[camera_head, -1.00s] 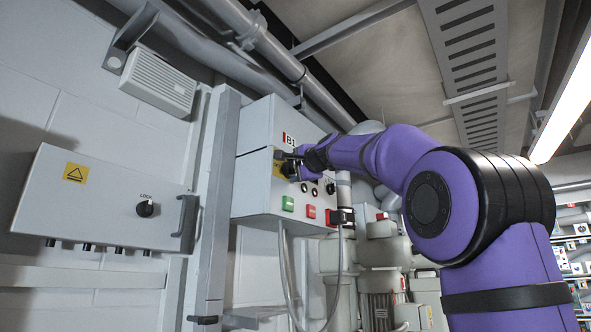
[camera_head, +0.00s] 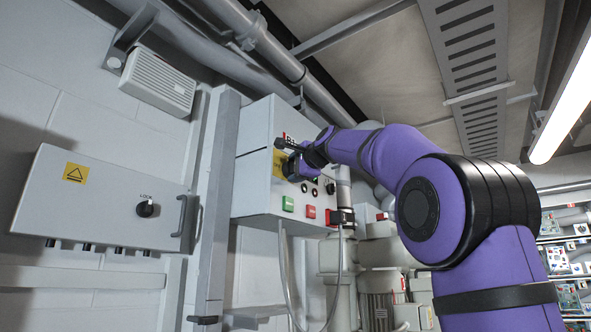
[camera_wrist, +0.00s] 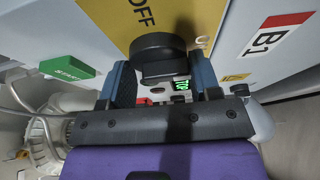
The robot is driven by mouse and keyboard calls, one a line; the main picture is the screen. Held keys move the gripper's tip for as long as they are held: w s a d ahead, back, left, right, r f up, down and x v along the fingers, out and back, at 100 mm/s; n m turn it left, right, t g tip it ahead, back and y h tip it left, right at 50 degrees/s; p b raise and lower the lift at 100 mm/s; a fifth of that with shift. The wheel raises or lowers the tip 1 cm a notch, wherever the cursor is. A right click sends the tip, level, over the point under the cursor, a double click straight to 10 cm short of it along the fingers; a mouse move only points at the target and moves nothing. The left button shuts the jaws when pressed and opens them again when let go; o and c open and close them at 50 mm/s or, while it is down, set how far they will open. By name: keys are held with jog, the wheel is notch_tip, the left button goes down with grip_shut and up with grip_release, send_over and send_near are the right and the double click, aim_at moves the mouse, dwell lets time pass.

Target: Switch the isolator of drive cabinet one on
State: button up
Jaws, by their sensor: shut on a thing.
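The drive cabinet (camera_head: 254,142) is a light grey box on the wall with a B1 label, partly covered by my gripper in the head view. The red B1 label (camera_wrist: 281,24) is clear in the wrist view. My gripper (camera_wrist: 159,72) is shut on the knob, one finger on each side. In the head view my gripper (camera_head: 291,160) covers the knob and part of the yellow plate (camera_head: 279,165).
A green START button (camera_wrist: 68,67) and a red button (camera_head: 311,211) sit below the isolator. A grey box with a LOCK knob (camera_head: 146,208) hangs at left. Cables hang below the cabinet.

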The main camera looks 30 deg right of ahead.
jog(key=shift+r, duration=0.15)
jog(key=o, duration=0.9)
jog(key=s, duration=1)
jog(key=shift+s+a, duration=0.25)
jog(key=shift+s, duration=0.15)
jog(key=s+a+f+n+g+y, duration=0.1)
jog(key=s+a+f+n+g, duration=0.15)
jog(key=f, duration=0.65)
jog(key=s+a+f+n+g, duration=0.2)
jog(key=s+a+f+n, duration=0.15)
jog(key=f, duration=0.65)
jog(key=s+a+f+n+g+y, duration=0.15)
jog(key=a+f+n, duration=0.25)
jog(key=f, duration=0.5)
jog(key=s+a+f+n+g, duration=0.1)
jog(key=s+f+n+g, duration=0.1)
jog(key=s+f, duration=0.3)
jog(key=s+a+f+n+g+h, duration=0.1)
jog(key=s+f, duration=0.4)
jog(key=f, duration=0.7)
jog(key=s+a+f+n+g, duration=0.2)
jog(key=s+f+n, duration=0.3)
jog(key=f, duration=0.4)
jog(key=shift+s+a+n+g+h, duration=0.35)
jog(key=shift+s+g, duration=0.2)
jog(key=shift+g, duration=0.35)
